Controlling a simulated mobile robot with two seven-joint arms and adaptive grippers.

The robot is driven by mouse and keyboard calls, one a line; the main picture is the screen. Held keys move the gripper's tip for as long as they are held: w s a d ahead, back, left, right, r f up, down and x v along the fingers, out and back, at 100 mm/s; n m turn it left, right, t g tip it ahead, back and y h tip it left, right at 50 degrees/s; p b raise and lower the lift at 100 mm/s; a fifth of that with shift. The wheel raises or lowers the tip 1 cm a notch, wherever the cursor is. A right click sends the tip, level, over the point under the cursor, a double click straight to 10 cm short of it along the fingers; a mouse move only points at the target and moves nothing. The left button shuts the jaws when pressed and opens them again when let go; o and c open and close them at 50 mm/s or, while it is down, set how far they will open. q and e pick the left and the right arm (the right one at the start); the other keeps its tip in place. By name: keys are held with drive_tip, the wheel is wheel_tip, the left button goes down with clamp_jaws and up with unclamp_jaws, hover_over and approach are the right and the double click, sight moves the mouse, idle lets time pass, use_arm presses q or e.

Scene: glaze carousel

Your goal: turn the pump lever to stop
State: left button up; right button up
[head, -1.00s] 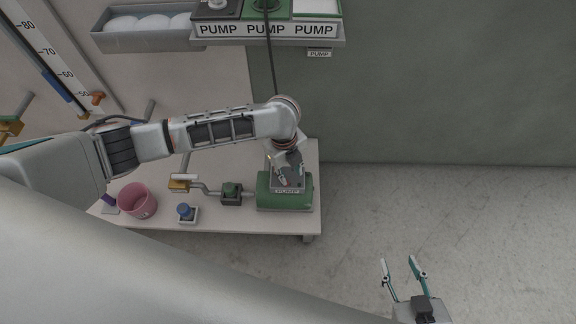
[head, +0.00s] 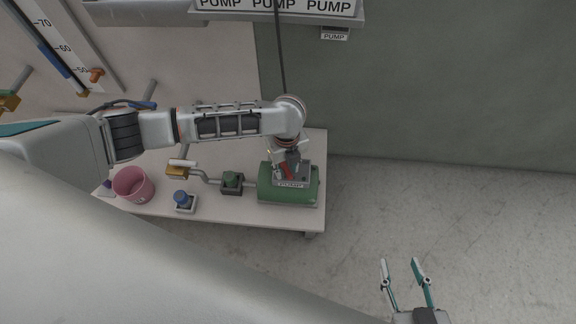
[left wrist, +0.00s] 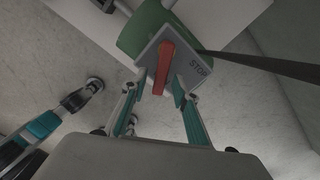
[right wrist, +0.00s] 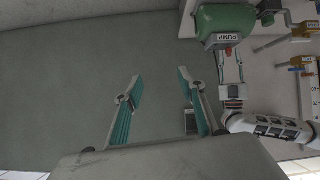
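The green pump (head: 268,190) stands at the right end of the bench, with a grey switch box (head: 305,172) on it. A red lever shows on the box in the head view (head: 287,171) and in the left wrist view (left wrist: 164,66). There the word STOP (left wrist: 200,67) is printed to the lever's right, and the lever does not point at it. My left gripper (left wrist: 155,88) is open at the box, a finger on each side of the lever's free end, with gaps visible. My right gripper (head: 401,263) is open and empty, out over the floor; the right wrist view also shows the pump (right wrist: 225,22).
A pink bucket (head: 133,185), a blue-knobbed box (head: 182,200) and a green-topped valve (head: 231,181) stand left of the pump on the bench. A dark cord (head: 280,60) hangs behind the pump. The floor to the right is clear.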

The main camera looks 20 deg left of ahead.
use_arm(q)
drive_tip(key=shift+r, duration=0.1)
drive_tip(key=c, duration=0.7)
clamp_jaws()
